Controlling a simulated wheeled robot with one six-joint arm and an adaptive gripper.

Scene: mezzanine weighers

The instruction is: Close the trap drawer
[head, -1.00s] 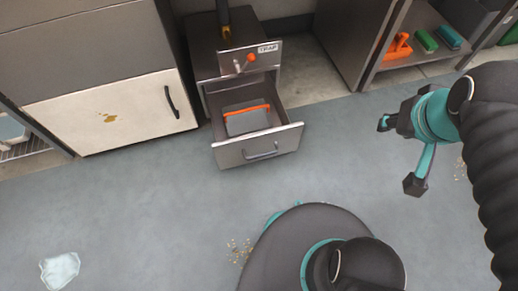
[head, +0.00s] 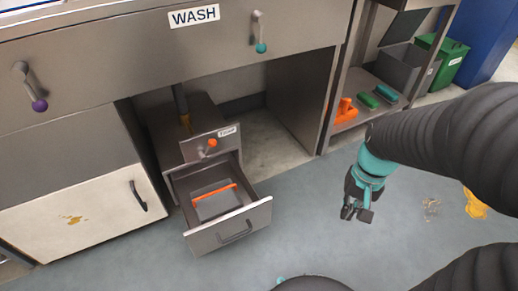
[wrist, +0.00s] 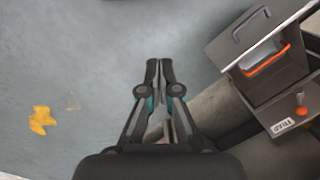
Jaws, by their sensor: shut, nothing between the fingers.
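The trap drawer (head: 202,237) is a grey metal drawer pulled out of a low cabinet under the wash counter. Its front has a bar handle (head: 235,232), and a grey box with an orange strip (head: 214,203) lies inside. Above it is a panel with a TRAP label (head: 227,131) and an orange-knobbed lever (head: 208,148). The drawer also shows at the upper right of the wrist view (wrist: 243,47). My gripper (head: 355,216) is shut and empty, to the right of the drawer and apart from it. In the wrist view its fingertips (wrist: 159,64) are together over bare floor.
The wash counter (head: 120,60) overhangs the drawer cabinet. A white cupboard door (head: 80,214) is on the left. A shelf on the right holds an orange tool (head: 345,112) and green blocks. A yellow cloth-like piece (head: 475,204) lies on the floor. The floor before the drawer is clear.

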